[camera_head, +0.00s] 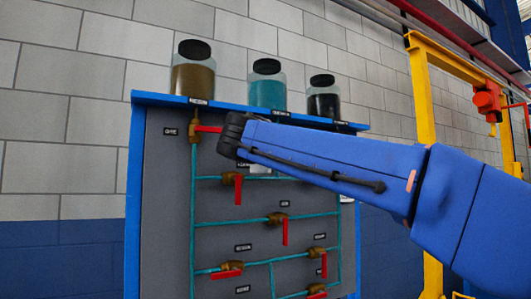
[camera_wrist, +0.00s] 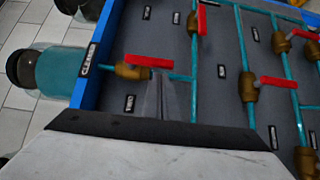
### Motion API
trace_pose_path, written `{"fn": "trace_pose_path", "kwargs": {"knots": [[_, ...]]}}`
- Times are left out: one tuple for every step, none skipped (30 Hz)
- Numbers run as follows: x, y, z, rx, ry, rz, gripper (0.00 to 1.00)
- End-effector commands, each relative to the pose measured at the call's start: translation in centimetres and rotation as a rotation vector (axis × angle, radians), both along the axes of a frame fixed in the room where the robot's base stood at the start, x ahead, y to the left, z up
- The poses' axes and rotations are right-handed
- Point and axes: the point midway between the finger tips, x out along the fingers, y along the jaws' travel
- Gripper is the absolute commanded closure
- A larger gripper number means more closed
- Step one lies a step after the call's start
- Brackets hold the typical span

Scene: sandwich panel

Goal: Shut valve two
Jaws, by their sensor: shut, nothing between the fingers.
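In the wrist view, a brass valve (camera_wrist: 130,72) sits on a teal pipe below the teal jar. Its red handle (camera_wrist: 148,61) lies roughly along the pipe. The small tags are too blurred to read surely, so I cannot confirm that this is valve two. My gripper (camera_wrist: 160,82) is shut and empty, its narrow fingertips close beside the handle's free end; I cannot tell whether they touch. In the head view my blue arm covers this part of the panel (camera_head: 160,215), hiding the valve and most of the gripper.
Another brass valve (camera_head: 194,131) with a red handle is at the upper left of the panel. Several more valves, such as one with its handle hanging down (camera_head: 279,218), sit lower. Three jars, including the teal jar (camera_head: 267,90), stand on the blue top ledge (camera_head: 150,98).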

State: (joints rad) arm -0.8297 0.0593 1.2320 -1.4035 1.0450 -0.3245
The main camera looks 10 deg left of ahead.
Motion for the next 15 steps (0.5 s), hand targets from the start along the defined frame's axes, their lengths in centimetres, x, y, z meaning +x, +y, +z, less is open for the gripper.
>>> {"fn": "trace_pose_path", "kwargs": {"knots": [[0.26,-0.37,-0.03,0.0,0.0,-0.001,1.0],[0.35,-0.52,-0.03,0.0,0.0,0.0,1.0],[0.46,-0.68,-0.03,0.0,0.0,0.0,1.0],[0.52,-0.78,-0.02,0.0,0.0,0.0,1.0],[0.56,-0.85,-0.02,0.0,0.0,0.0,1.0],[0.6,-0.91,-0.02,0.0,0.0,0.0,1.0],[0.61,-0.93,-0.03,0.0,0.0,0.0,1.0],[0.62,-0.94,-0.03,0.0,0.0,0.0,1.0],[0.63,-0.95,-0.03,0.0,0.0,0.0,1.0],[0.62,-0.94,-0.03,0.0,0.0,0.0,1.0],[0.62,-0.94,-0.03,0.0,0.0,0.0,1.0],[0.61,-0.93,-0.03,0.0,0.0,0.001,1.0],[0.62,-0.92,-0.03,0.0,0.0,0.001,1.0],[0.62,-0.92,-0.03,0.0,0.0,0.001,1.0],[0.62,-0.92,-0.03,0.0,0.0,0.001,1.0]]}}
